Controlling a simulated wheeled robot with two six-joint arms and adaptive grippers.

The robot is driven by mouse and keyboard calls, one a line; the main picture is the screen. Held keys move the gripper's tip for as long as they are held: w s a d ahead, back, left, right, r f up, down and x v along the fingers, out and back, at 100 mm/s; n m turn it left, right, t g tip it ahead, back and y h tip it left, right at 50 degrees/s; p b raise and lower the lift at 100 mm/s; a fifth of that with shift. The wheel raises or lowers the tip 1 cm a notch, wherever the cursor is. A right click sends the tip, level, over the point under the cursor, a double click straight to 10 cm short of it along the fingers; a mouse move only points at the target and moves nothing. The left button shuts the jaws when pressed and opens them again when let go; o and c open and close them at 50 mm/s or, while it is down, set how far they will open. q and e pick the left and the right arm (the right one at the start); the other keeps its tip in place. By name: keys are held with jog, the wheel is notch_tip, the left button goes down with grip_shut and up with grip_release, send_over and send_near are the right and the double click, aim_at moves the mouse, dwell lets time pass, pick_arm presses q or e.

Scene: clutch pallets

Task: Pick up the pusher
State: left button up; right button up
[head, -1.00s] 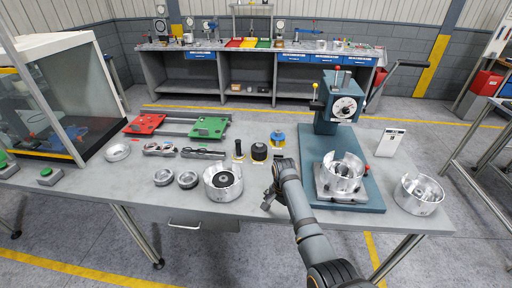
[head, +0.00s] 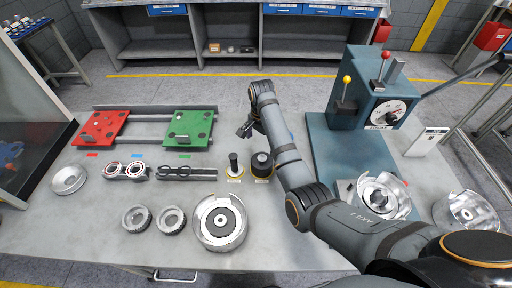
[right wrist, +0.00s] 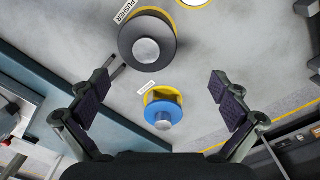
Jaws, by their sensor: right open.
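The pusher (head: 262,164) is a thick black round piece on a yellow-edged spot on the bench, right of a slim black upright part. In the right wrist view the pusher (right wrist: 147,42) shows from above with a silver top knob, beside a label reading PUSHER. My right gripper (head: 246,129) is over the bench behind the pusher. In the wrist view my right gripper's fingers (right wrist: 161,88) are spread wide and empty. The pusher is beyond the fingertips, near the top. My left gripper is not in view.
A slim black part (head: 234,166) stands close left of the pusher. A silver housing (head: 220,222) stands in front. A teal press (head: 365,110) stands at right. Red (head: 101,128) and green pallets (head: 190,128) lie at back left. My right arm hides most of the blue part in the head view.

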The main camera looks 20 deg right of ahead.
aim_at(262, 157)
jog(key=shift+s, duration=0.95)
jog(key=f, duration=0.2)
jog(key=p, duration=0.1)
jog(key=shift+s+f, duration=0.25)
jog(key=shift+f, duration=0.15)
jog(key=shift+w+f, duration=0.25)
jog(key=shift+f, duration=0.25)
jog(key=shift+w+f, duration=0.2)
jog(key=shift+f, duration=0.25)
jog(key=shift+s+f+p, duration=0.1)
jog(key=shift+f+p, duration=0.3)
jog(key=shift+s+f+p, duration=0.25)
jog(key=shift+f+p, duration=0.15)
jog(key=shift+f, duration=0.3)
notch_tip(262, 157, down, 3)
jog(key=shift+r, duration=0.1)
jog(key=shift+w, duration=0.1)
jog(key=c, duration=1)
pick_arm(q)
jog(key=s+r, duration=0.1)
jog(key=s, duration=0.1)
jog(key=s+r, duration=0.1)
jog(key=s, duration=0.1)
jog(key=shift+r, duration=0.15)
pick_arm(e)
jog(key=c, duration=0.5)
